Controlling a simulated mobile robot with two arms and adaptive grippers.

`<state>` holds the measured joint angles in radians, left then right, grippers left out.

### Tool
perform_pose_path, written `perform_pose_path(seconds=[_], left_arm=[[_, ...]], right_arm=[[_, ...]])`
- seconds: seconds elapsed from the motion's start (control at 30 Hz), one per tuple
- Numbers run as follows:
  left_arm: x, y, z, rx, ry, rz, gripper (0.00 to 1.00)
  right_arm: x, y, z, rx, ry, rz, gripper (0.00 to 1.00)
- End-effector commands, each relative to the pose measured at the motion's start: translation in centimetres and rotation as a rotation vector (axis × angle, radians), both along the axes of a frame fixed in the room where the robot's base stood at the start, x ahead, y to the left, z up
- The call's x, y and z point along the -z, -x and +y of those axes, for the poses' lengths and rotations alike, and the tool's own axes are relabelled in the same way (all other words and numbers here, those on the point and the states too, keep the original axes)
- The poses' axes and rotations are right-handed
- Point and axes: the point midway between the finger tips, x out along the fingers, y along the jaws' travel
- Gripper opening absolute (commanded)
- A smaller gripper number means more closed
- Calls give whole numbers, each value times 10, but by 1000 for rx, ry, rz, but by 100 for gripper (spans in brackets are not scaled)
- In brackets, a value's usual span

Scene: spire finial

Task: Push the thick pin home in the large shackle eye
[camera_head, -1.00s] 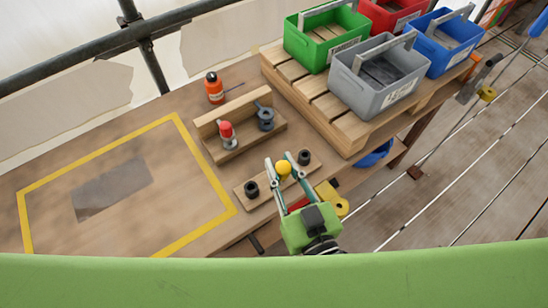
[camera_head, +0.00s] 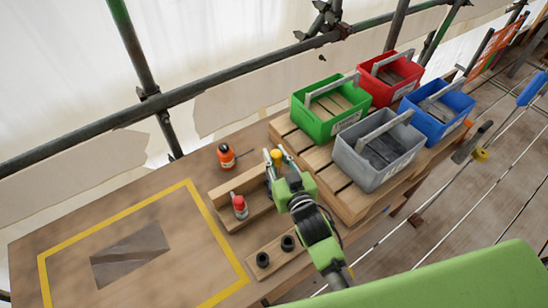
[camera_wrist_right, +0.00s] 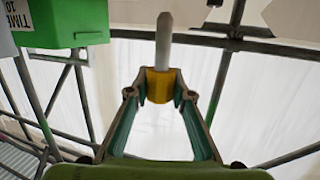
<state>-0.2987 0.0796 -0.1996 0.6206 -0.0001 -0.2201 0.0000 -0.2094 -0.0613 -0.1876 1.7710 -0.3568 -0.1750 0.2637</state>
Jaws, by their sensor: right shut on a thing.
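My right gripper (camera_head: 273,157) is shut on the thick pin, whose yellow part (camera_head: 276,154) shows between the fingertips. In the right wrist view the fingers close on the yellow collar (camera_wrist_right: 159,86), and the pin's bare grey shaft (camera_wrist_right: 164,42) sticks out beyond them. The gripper is over the right end of the wooden shackle stand (camera_head: 226,188). The large shackle is hidden behind my gripper and arm, so I cannot tell whether the pin touches its eye. A smaller fitting with a red top (camera_head: 240,206) stands at the stand's left end. My left gripper is out of view.
A wooden block with two black sockets (camera_head: 262,259) lies nearer me. An orange bottle (camera_head: 226,156) stands behind the stand. Green (camera_head: 325,108), grey (camera_head: 378,150), red (camera_head: 390,77) and blue (camera_head: 437,105) crates sit to the right. The yellow-taped area (camera_head: 190,181) on the left is mostly clear.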

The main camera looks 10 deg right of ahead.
Motion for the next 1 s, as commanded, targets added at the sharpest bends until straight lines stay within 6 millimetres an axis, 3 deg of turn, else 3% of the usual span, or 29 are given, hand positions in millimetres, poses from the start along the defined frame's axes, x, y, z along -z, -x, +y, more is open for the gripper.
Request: perform_pose_path(seconds=[0.23, 0.8, 1.0], left_arm=[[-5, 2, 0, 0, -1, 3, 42], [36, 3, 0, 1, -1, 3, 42], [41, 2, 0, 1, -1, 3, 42]], right_arm=[[-2, 0, 1, 1, -1, 0, 0], [49, 0, 0, 1, -1, -1, 0], [57, 0, 0, 0, -1, -3, 0]])
